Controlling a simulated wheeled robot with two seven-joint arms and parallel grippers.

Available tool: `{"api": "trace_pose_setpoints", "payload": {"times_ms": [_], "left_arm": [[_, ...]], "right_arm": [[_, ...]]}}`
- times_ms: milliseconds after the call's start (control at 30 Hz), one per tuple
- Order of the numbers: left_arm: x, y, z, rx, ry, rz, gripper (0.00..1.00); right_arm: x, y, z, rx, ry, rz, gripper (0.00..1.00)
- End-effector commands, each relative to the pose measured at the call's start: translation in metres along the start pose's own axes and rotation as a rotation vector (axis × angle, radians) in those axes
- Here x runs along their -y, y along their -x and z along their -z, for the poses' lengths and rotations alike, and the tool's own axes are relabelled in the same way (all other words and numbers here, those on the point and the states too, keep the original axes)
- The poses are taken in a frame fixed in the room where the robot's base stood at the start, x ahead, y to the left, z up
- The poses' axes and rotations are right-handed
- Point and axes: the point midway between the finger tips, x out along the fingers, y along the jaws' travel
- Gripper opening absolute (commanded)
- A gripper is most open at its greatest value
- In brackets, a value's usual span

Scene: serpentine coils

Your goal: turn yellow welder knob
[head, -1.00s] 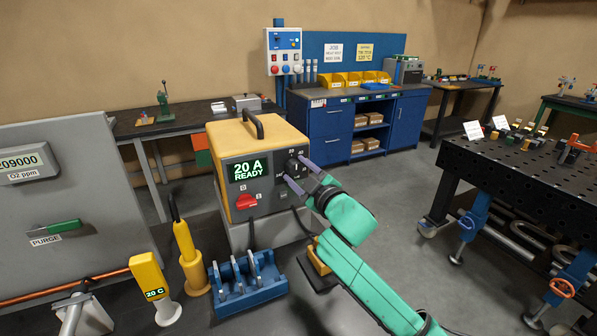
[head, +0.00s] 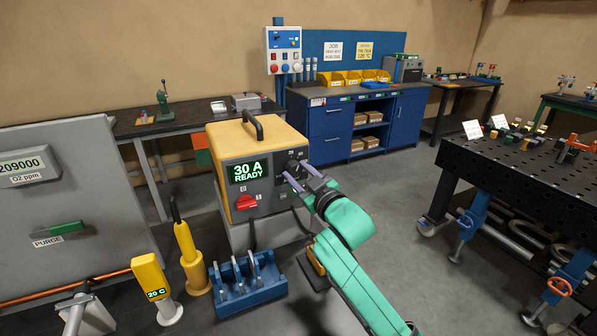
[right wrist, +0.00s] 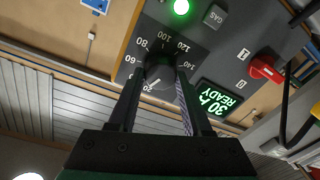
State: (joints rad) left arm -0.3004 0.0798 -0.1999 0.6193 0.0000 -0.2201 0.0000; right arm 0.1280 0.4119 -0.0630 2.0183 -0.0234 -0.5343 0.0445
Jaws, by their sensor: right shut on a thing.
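The yellow welder (head: 262,139) stands left of the middle in the head view, with a dark front panel. Its display (head: 246,171) reads "30 A READY", and it shows upside down in the right wrist view (right wrist: 217,100). The dark round knob (right wrist: 160,74) sits on a dial marked with numbers. My right gripper (head: 291,173) reaches the panel from the right. In the right wrist view its two fingers (right wrist: 160,85) are shut on the knob, one at each side. The fingers partly hide the knob and some dial numbers.
A red switch (head: 246,202) is on the panel below the display. A blue rack (head: 248,291) and a yellow 20 C device (head: 152,279) stand in front. A black perforated table (head: 520,175) is at the right. Open floor lies between.

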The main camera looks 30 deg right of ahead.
Motion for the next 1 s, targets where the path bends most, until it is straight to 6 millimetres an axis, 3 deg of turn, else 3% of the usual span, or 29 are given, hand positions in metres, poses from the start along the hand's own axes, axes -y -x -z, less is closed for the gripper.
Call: {"api": "trace_pose_setpoints", "payload": {"times_ms": [500,1000], "left_arm": [[0.0,0.017,0.002,-0.001,0.0,0.0,0.0],[0.0,0.02,0.003,-0.001,0.0,0.0,0.0]], "right_arm": [[-0.001,0.0,0.001,-0.022,-0.388,-0.021,0.0],[-0.001,0.0,0.0,-0.028,-0.481,-0.026,0.0]]}}
